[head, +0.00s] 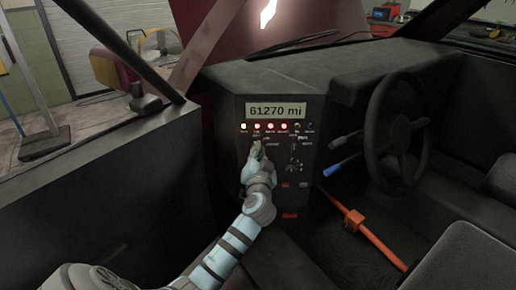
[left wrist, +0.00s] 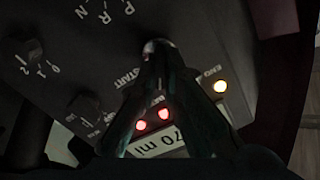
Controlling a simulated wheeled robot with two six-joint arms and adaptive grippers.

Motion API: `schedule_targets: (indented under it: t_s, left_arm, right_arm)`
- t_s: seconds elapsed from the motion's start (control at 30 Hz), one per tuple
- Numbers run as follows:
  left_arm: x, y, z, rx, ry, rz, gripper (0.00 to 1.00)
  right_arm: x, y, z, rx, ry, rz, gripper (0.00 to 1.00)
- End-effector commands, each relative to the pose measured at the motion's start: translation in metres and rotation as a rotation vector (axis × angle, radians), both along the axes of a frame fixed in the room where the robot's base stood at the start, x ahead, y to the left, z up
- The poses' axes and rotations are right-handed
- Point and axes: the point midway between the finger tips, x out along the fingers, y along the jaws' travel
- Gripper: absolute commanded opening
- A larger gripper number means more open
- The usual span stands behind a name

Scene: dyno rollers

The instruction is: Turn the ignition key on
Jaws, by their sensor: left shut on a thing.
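The dark dashboard panel (head: 265,195) stands in the middle of the head view, with the lit display (head: 276,110) reading 61270 mi. My left gripper (head: 257,148) is at the panel's upper left, just below the lights. In the left wrist view its two dark fingers meet at the ignition key (left wrist: 157,46), of which only a small pale, shiny part shows; the fingers hide the rest. The gripper is shut on the key. START lettering (left wrist: 130,78) is beside the fingers. The key's exact angle cannot be told. My right gripper is not in view.
A row of lights includes a pale yellow one (head: 243,127) and several red ones (head: 270,127), lit. Knobs (left wrist: 22,58) sit beside the key. The steering wheel (head: 394,130) and an orange bar (head: 365,230) are to the right.

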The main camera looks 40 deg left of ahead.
Motion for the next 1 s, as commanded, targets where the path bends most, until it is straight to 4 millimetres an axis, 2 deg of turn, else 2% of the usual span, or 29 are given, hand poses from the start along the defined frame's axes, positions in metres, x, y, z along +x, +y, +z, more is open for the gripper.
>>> schedule_targets:
  t_s: [0.3,0.87,0.9,1.0]
  left_arm:
    - [0.0005,-0.0008,-0.0009,0.125,0.101,0.001,0.0]
    - [0.0009,-0.0013,-0.0024,0.158,0.127,0.0,0.0]
    - [0.0009,-0.0012,-0.0024,0.158,0.127,0.0,0.1]
    - [0.0009,-0.0013,-0.0022,0.159,0.127,0.0,0.26]
  right_arm:
    - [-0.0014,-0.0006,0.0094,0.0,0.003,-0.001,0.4]
    - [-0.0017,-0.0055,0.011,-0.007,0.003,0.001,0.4]
    - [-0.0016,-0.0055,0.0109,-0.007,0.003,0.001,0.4]
    - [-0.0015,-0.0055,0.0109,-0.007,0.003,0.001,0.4]
